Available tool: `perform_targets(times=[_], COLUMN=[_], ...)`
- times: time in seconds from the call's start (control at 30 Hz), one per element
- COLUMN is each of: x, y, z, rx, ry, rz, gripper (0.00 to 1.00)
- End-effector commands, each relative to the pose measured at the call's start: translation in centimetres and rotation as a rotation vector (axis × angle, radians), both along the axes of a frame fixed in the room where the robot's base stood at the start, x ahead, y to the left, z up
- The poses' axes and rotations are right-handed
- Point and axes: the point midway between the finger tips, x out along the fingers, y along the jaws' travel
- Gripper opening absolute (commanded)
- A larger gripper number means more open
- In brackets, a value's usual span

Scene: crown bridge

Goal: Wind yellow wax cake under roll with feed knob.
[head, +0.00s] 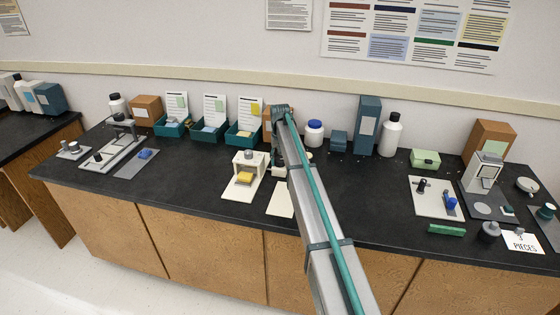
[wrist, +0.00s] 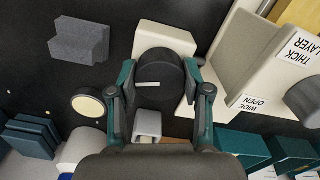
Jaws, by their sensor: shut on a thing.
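The yellow wax cake (head: 244,178) lies on the pale base in the front opening of a small cream stand (head: 262,165). The roll cannot be made out clearly. The cream stand also shows at the right of the wrist view (wrist: 228,60), with "THICK LAYER" and "WIDE OPEN" labels and a grey cylinder (wrist: 305,101). My gripper (wrist: 160,82) is shut on a dark round knob with a white mark, the feed knob (wrist: 158,68), beside the stand. A cream block (wrist: 165,37) sits just behind the knob. In the head view my arm hides the gripper and knob.
Teal trays with cards (head: 243,137) stand behind the stand. A blue-capped white jar (head: 314,133) and a tall teal box (head: 367,125) are right of my arm. A grey stepped block (wrist: 78,40) and a round cream-topped thing (wrist: 88,104) lie left of my gripper.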

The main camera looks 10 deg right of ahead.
Motion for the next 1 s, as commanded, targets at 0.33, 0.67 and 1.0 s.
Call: perform_targets(times=[0.33, 0.67, 1.0], x=[-0.06, -0.04, 0.03], y=[0.0, -0.01, 0.0], z=[-0.04, -0.02, 0.6], rx=[0.0, 0.0, 0.0], ry=[0.001, 0.001, -0.001], rz=[0.009, 0.008, 0.007], gripper=[0.14, 0.74, 0.74])
